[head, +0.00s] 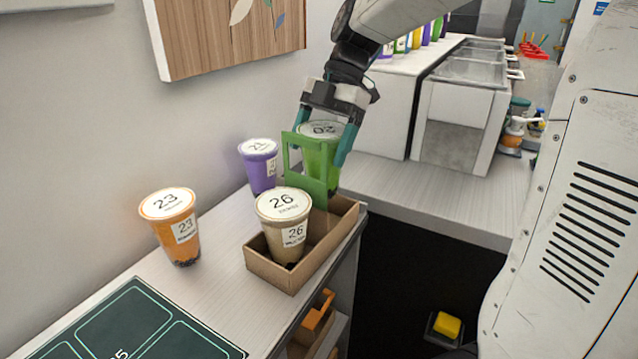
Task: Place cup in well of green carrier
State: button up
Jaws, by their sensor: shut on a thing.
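My gripper (322,146) is shut on a green cup (325,160) with a white numbered lid. It holds the cup upright over the far end of the carrier. The carrier is a brown cardboard box (271,275) with an upright green handle panel (313,192) across its middle. The panel hides part of the held cup, and I cannot tell if its base touches the carrier floor. A beige cup marked 26 (280,222) stands in the near well.
A purple cup (260,170) stands behind the carrier by the wall, and an orange cup marked 23 (176,235) stands to its left. A dark mat with green outlines (125,335) lies on the near counter. The carrier sits near the counter's right edge.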

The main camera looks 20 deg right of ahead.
jog(key=shift+f, duration=4.4)
jog(key=shift+f, duration=0.1)
jog(key=o, duration=1.2)
